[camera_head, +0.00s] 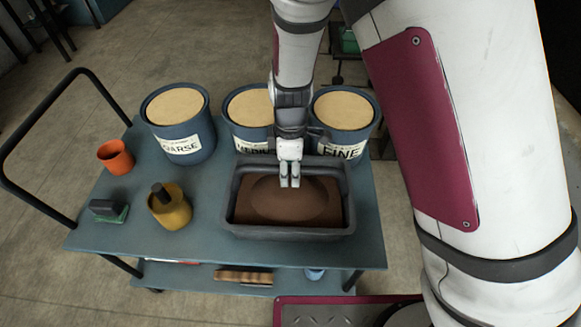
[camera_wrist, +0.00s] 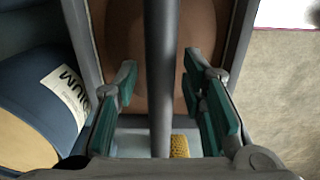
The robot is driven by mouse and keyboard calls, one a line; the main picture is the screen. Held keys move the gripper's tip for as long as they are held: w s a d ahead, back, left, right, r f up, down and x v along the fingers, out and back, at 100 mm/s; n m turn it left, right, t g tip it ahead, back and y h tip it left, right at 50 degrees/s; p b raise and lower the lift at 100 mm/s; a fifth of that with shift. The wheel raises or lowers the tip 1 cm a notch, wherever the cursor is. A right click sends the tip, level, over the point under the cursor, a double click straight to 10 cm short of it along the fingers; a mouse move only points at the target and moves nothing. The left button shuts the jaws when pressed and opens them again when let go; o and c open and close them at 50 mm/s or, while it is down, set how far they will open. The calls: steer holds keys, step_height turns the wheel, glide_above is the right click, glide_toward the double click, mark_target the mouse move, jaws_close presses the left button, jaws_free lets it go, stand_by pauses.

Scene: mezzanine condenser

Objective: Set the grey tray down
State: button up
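The grey tray (camera_head: 290,233) appears to rest on the right part of the blue-grey cart top, with a brown mound inside. In the wrist view, a grey bar (camera_wrist: 161,70) runs across the middle above the brown mound, between the tray's two long walls. My gripper (camera_head: 290,183) is over the tray. In the wrist view my gripper (camera_wrist: 160,90) has its green-padded fingers on either side of the bar, with gaps visible between pads and bar. It is open. The tray's underside is hidden.
Three blue tubs labelled COARSE (camera_head: 178,125), MEDIUM (camera_head: 235,133) and FINE (camera_head: 345,138) stand behind the tray. An orange cup (camera_head: 116,157), yellow pot (camera_head: 171,210) and dark-green block (camera_head: 108,211) stand on the left of the cart (camera_head: 200,235). Free surface lies between pot and tray.

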step_height(320, 180, up, 12)
steer(key=f+p, duration=0.1)
steer(key=s+d+r+m+t+y, duration=0.1)
steer(key=s+d+r+m, duration=0.35)
steer(key=r, duration=0.25)
steer(key=s+d+r+m, duration=0.3)
steer(key=d+r, duration=0.3)
steer(key=s+d+r+m+t, duration=0.1)
steer(key=s+d+r+m, duration=0.1)
steer(key=s+d+m, duration=0.2)
steer(key=s+d+r+m+t+h, duration=0.1)
steer(key=s+d+m, duration=0.4)
steer(key=s, duration=0.5)
steer(key=shift+s+d+r+m, duration=0.15)
steer(key=shift+s+r+m, duration=0.25)
steer(key=shift+r+m, duration=0.2)
